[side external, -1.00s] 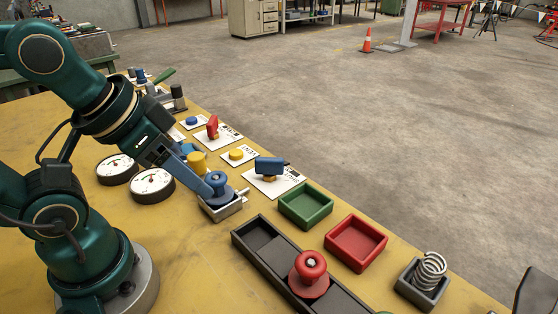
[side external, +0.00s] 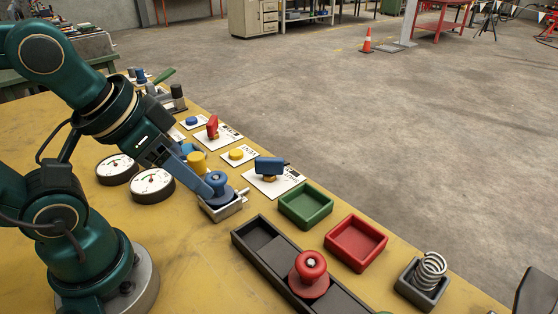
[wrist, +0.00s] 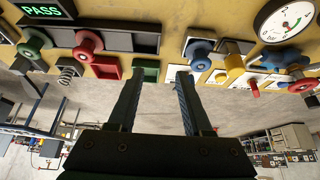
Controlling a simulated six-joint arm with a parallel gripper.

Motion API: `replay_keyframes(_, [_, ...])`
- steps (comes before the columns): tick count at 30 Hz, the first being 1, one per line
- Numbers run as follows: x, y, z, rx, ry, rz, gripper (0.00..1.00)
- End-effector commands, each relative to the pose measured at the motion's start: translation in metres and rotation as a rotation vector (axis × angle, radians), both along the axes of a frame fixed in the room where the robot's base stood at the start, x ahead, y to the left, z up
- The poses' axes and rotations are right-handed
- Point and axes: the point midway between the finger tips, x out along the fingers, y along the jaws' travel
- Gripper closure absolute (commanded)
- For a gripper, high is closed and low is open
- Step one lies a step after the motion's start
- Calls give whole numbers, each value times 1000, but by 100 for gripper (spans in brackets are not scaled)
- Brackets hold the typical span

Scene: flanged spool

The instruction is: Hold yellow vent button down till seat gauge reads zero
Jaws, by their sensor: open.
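The yellow vent button (side external: 236,154) sits raised on a white card lettered VENT; in the wrist view a small yellow button (wrist: 221,77) shows right of my fingers. My gripper (side external: 202,170) is open, its fingers above the bench near a blue flanged spool (side external: 216,183) in a metal fixture. In the wrist view the two fingers (wrist: 160,72) are apart with nothing between them. They are beside the button, not on it. Two round white gauges, one nearer (side external: 152,184) and one farther (side external: 116,168), stand left of the gripper. I cannot read which is the seat gauge.
A yellow cylinder (side external: 197,162) stands between gripper and button. A blue handle (side external: 270,166) and red handle (side external: 213,127) flank the button. Green (side external: 306,205) and red (side external: 356,242) trays and a red spool (side external: 310,270) lie right. A PASS sign (wrist: 42,9) is lit.

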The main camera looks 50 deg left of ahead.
Motion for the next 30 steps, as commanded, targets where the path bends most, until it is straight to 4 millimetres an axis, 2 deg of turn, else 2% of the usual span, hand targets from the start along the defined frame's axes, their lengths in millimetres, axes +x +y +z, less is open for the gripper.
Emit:
replay_keyframes(3, [0, 0, 0, 0, 0, 0, 50])
replay_keyframes(5, [0, 0, 0, 0, 0, -1, 69])
replay_keyframes(7, [0, 0, 0, 7, 1, -13, 96])
replay_keyframes(8, [-1, 0, 0, 13, 4, -24, 100])
replay_keyframes(11, [4, -2, 12, 40, -18, -94, 100])
replay_keyframes(17, [42, 4, 50, 94, -27, -196, 100])
replay_keyframes(24, [98, 36, 74, 126, 13, -226, 100])
replay_keyframes(30, [139, 78, 75, 126, 56, -215, 100])
